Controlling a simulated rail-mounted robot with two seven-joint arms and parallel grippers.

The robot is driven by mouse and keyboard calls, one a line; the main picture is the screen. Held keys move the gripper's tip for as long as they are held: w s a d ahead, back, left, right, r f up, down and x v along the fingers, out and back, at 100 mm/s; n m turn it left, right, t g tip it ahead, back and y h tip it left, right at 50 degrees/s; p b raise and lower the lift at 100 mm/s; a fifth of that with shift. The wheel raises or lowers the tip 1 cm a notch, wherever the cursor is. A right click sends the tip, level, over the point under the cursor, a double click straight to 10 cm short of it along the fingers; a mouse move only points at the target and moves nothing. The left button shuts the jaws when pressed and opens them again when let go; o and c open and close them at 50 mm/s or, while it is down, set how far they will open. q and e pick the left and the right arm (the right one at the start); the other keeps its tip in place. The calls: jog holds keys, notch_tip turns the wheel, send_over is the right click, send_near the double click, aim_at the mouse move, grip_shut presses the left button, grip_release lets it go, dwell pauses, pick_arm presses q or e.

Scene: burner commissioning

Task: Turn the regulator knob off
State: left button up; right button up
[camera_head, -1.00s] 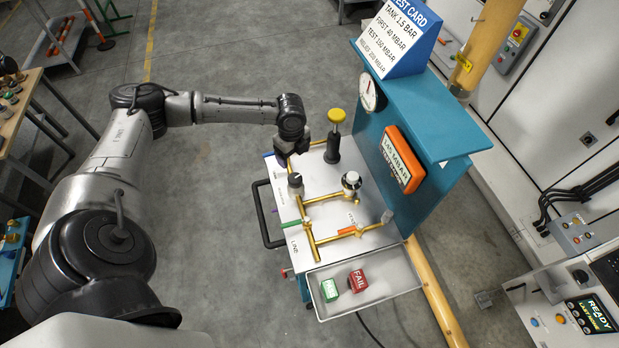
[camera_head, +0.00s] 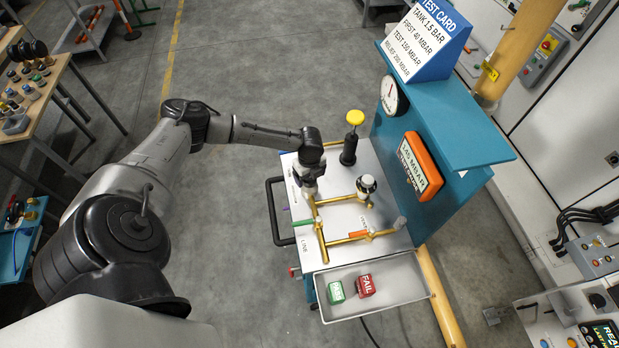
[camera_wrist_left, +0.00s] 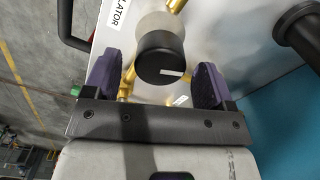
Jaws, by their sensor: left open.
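The regulator knob (camera_wrist_left: 160,55) is a round black knob with a white line mark, on brass pipework over a white panel lettered "LATOR". In the left wrist view it lies between the two purple fingers of my left gripper (camera_wrist_left: 156,78), which is open, with a finger on either side and gaps visible. In the head view my left gripper (camera_head: 309,182) is right over the knob's place and mostly hides it. My right gripper is not in view.
A yellow-topped black plunger (camera_head: 350,140) and a white-capped fitting (camera_head: 366,187) stand close by on the panel. The teal stand (camera_head: 440,125) carries a gauge (camera_head: 391,96) and an orange-framed display (camera_head: 421,165). A tray (camera_head: 408,292) holds green and red blocks.

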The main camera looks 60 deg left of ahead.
pick_arm(q)
jog(key=shift+f, duration=0.85)
jog(key=shift+r, duration=0.1)
jog(key=c, duration=0.9)
